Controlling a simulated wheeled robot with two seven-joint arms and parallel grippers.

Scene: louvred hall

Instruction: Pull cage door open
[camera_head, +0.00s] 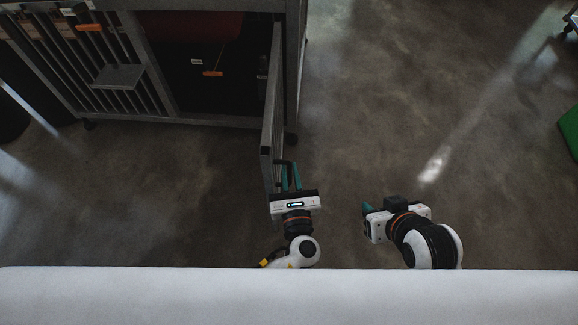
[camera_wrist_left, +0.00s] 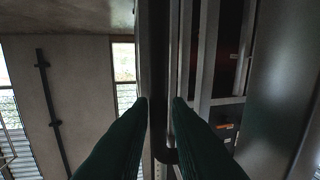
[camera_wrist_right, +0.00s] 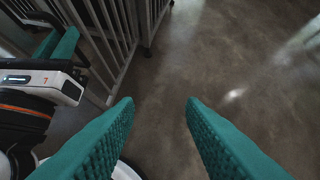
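The cage door (camera_head: 271,112) is a grey framed panel seen nearly edge-on in the head view. It stands swung out from the cage front toward me, leaving the opening beside it uncovered. A dark bar handle (camera_head: 286,163) sits near its free edge. My left gripper (camera_head: 291,177) is at this handle. In the left wrist view its green fingers (camera_wrist_left: 162,102) are on both sides of the dark upright bar, closed in to about its width. My right gripper (camera_wrist_right: 160,103) is open and empty above the floor, to the right of the door.
The grey cage (camera_head: 210,121) stands at the upper left, with barred panels and labelled items inside its dark interior. The floor (camera_head: 400,110) to the right is clear. A green object (camera_head: 569,132) is at the far right edge. A white surface (camera_head: 290,297) crosses the bottom.

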